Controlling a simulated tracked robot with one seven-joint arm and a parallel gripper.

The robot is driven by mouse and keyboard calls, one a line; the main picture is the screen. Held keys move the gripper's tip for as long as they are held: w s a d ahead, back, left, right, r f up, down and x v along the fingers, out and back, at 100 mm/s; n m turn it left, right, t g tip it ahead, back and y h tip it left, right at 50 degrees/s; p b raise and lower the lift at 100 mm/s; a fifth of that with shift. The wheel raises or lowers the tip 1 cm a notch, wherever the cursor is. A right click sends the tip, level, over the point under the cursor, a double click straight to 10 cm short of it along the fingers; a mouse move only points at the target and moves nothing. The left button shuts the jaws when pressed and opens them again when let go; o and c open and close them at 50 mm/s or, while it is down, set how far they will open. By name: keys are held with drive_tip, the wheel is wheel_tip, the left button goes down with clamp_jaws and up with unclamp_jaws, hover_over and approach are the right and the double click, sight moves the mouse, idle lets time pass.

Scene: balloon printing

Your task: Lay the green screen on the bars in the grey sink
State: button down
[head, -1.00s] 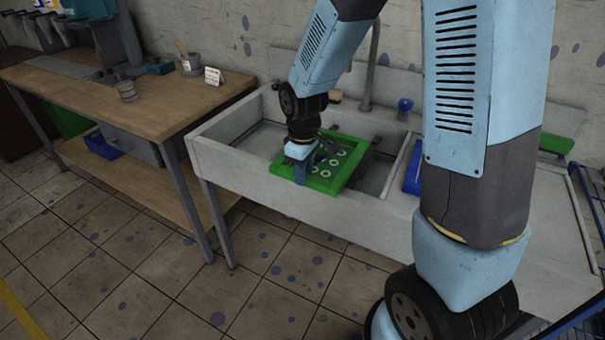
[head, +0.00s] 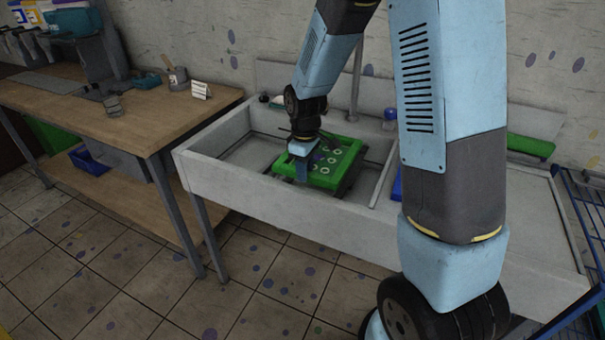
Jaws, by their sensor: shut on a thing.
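The green screen (head: 337,165) is a flat green frame with pale rings on its face. It is over the grey sink (head: 220,176), just behind the sink's front wall. My gripper (head: 303,168) is shut on the screen's left edge and comes down from above. Thin dark bars (head: 351,182) show in the sink beside and below the screen. I cannot tell whether the screen touches the bars, as its underside is hidden.
A wooden table (head: 130,118) with a small cup and a white card stands left of the sink. A tap rises behind the sink. A blue thing (head: 397,185) lies right of the basin, partly behind my arm. A green block (head: 530,145) sits at the back right.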

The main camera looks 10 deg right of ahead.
drive_tip(key=shift+w+d+f, duration=0.2)
drive_tip(key=shift+w+d, duration=0.2)
drive_tip(key=shift+w, duration=0.15)
drive_tip(key=shift+w+d+f, duration=0.65)
drive_tip(key=shift+w+f, duration=0.25)
drive_tip(key=shift+f, duration=0.1)
drive_tip(key=shift+w+d+f, duration=0.65)
drive_tip(key=shift+w+f, duration=0.25)
drive_tip(key=shift+f, duration=0.1)
drive_tip(key=shift+w+f, duration=0.1)
drive_tip(key=shift+f, duration=1.05)
drive_tip(key=shift+d+f, duration=0.15)
drive_tip(key=shift+f, duration=0.2)
drive_tip(key=c, duration=0.8)
unclamp_jaws()
